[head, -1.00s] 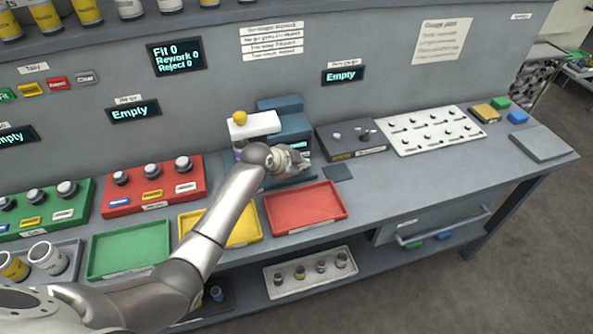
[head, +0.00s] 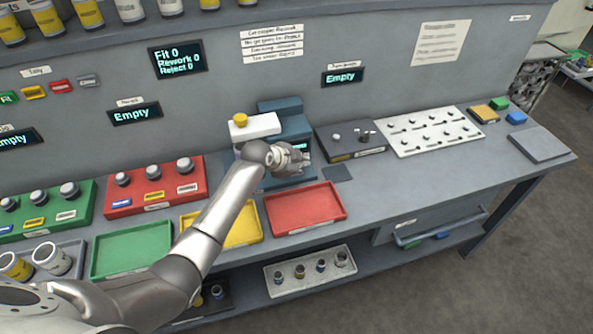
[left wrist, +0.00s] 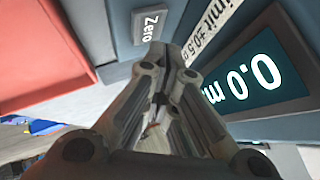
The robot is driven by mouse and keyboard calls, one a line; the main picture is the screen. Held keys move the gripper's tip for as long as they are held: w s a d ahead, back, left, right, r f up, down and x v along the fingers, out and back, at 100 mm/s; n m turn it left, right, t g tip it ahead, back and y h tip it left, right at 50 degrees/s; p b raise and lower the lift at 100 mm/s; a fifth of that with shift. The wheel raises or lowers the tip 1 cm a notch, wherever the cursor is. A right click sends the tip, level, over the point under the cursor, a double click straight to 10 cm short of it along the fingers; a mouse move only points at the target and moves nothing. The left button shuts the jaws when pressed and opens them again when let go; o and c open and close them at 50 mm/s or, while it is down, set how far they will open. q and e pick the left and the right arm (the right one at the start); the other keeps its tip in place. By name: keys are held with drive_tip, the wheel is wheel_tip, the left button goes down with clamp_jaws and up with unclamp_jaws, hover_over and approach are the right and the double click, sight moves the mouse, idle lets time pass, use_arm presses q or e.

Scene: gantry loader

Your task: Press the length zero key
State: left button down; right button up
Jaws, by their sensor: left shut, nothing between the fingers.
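In the left wrist view a grey key plate marked "Zero" (left wrist: 150,24) sits on the teal face of the gauge, beside a lit display (left wrist: 258,75) reading "0.0 m", cut off. My left gripper (left wrist: 163,52) is shut and empty, its fingertips close to the lower edge of the Zero plate; I cannot tell whether they touch. In the head view the left gripper (head: 302,160) is in front of the teal gauge (head: 292,122) and hides much of its front, the key included. My right gripper is not in view.
A red tray (head: 305,208) and a yellow tray (head: 240,232) lie in front of the gauge. A dark block (head: 350,141) and a white pegged board (head: 428,130) stand to its right. The grey slab (head: 537,144) is at the bench's right end.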

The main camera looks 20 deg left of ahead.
sight(299, 173)
use_arm(q)
drive_tip(key=shift+r+p, duration=2.3)
drive_tip(key=shift+r, duration=0.3)
drive_tip(key=shift+f, duration=0.1)
